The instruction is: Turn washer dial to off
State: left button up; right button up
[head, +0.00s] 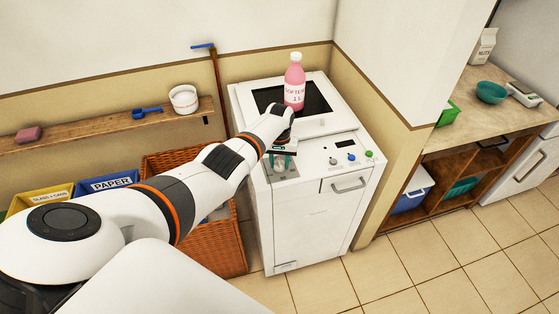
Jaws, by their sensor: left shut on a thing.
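The white washer (310,220) stands against the wall in the middle of the head view. Its control panel faces up at the front of the top. My left arm reaches in from the left, and my left gripper (281,163) is at the panel's left part, shut on the washer dial, which the fingers mostly hide. The dial's setting cannot be read. A blue knob (351,157) and a green knob (369,154) sit at the panel's right. My right gripper is not in view.
A pink softener bottle (294,84) stands on the washer top behind my gripper. A wicker basket (225,250) is left of the washer, partly behind my arm. A wooden shelf (75,137) is on the left wall. Tiled floor (400,270) is clear at front right.

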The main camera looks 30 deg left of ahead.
aim_at(280, 161)
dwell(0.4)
pick_arm(q)
jog(key=o, duration=1)
jog(key=shift+r, duration=0.3)
notch_tip(280, 161, up, 4)
jog(key=shift+w+f+p, duration=0.1)
jog(key=shift+p, duration=0.6)
notch_tip(280, 161, up, 8)
jog(key=shift+f+b, duration=0.15)
jog(key=shift+b, duration=0.25)
